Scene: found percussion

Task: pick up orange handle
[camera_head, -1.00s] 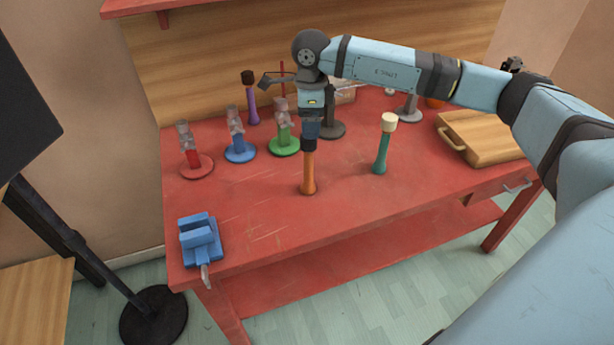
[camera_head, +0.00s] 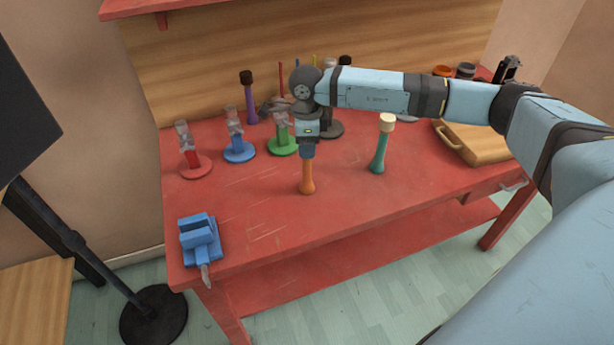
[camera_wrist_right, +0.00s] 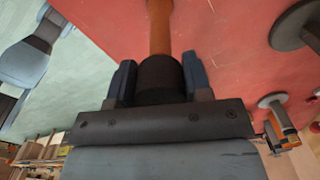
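The orange handle (camera_head: 307,178) stands upright on the red workbench (camera_head: 250,210), near the middle. In the right wrist view its orange shaft (camera_wrist_right: 160,28) runs up from a black end (camera_wrist_right: 161,80). My right gripper (camera_wrist_right: 160,76) has one dark blue finger on each side of that black end. The fingers are very close to it, and I cannot tell whether they press on it. In the head view my right gripper (camera_head: 307,152) is over the top of the orange handle and hides its black end. My left gripper is not in view.
A teal handle with a cream head (camera_head: 379,155) stands to the right. Red (camera_head: 194,160), blue (camera_head: 238,148) and green (camera_head: 283,142) stands are to the left and behind. A blue vise (camera_head: 200,240) sits at the front left corner. The front middle of the bench is clear.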

